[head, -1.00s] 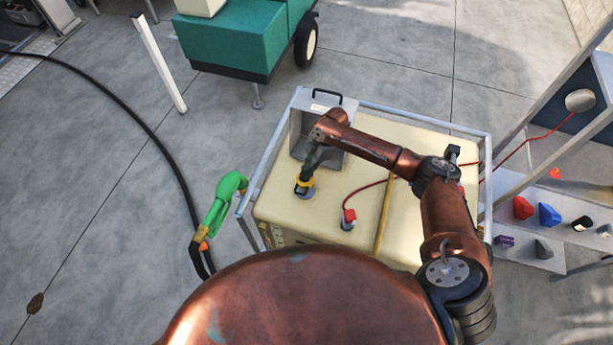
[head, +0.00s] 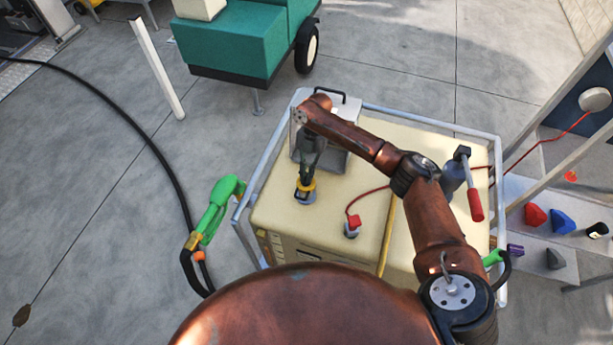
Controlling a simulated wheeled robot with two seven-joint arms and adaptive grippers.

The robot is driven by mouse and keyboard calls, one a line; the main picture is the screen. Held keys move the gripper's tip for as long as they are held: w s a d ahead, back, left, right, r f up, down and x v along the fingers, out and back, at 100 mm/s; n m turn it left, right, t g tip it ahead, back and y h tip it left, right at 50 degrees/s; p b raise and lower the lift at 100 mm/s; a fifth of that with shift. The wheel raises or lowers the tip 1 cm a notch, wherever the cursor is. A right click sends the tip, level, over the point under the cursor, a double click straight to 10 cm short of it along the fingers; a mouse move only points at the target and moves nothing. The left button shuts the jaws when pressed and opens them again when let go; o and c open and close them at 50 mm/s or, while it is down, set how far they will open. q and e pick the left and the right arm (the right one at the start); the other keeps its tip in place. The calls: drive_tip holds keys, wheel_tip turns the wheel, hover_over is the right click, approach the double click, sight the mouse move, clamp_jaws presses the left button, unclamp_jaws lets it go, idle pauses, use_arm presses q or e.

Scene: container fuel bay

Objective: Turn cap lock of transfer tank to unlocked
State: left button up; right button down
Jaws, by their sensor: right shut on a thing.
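The transfer tank (head: 352,190) is a cream box inside a grey tube frame, in the middle of the head view. My right gripper (head: 306,184) points down from above and is shut on the cap. The gripper covers much of the cap, so the lock's position cannot be read. My left gripper is not in view.
A red clamp (head: 353,221) with a red cable stands on the tank top right of the cap. A red-handled lever (head: 475,203) is at the tank's right side. A green nozzle (head: 214,208) with a black hose hangs at the left. A green trailer (head: 235,45) stands behind.

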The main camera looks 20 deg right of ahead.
idle(0.3)
drive_tip(key=c, duration=2)
unclamp_jaws()
drive_tip(key=shift+c, duration=0.2)
drive_tip(key=shift+r, duration=0.1)
drive_tip(key=v, duration=1.2)
drive_tip(key=shift+a, duration=0.1)
